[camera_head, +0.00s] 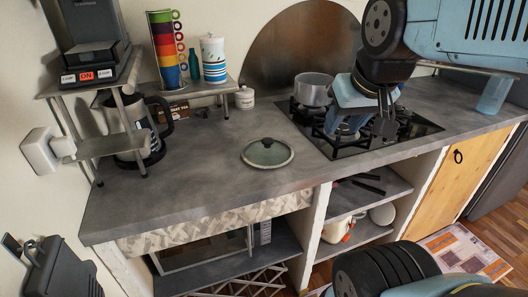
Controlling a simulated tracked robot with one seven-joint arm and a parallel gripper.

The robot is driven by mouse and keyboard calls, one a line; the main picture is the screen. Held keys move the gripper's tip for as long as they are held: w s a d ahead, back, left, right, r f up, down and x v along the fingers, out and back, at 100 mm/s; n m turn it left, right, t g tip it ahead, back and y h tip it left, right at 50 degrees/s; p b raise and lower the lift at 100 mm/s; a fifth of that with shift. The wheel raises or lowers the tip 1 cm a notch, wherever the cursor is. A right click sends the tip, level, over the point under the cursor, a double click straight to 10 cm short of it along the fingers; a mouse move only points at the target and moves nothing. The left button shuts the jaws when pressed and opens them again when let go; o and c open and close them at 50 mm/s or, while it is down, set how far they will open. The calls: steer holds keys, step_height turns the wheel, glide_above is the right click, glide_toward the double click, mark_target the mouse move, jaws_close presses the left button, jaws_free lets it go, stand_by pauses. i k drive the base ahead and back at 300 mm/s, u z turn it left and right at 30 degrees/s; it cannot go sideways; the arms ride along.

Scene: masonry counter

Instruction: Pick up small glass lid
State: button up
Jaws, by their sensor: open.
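The small glass lid (267,154) lies flat on the grey counter, left of the gas hob. It is round, with a pale rim, greenish glass and a dark knob on top. My gripper (372,136) hangs over the hob, to the right of the lid and apart from it. Its jaws are open and nothing shows between them. My arm hides part of the hob.
A metal pot (312,89) stands on the hob (340,145) behind my gripper. A coffee press (150,130) and a metal rack (110,146) stand at the left. A small white jar (245,98) is behind the lid. The counter (190,185) around the lid is clear.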

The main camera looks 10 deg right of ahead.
mark_target(267, 153)
steer(key=i, duration=0.15)
steer(key=u, duration=2.6)
steer(key=k, duration=1.7)
steer(key=z, duration=0.5)
steer(key=i, duration=1)
steer(key=z, duration=0.05)
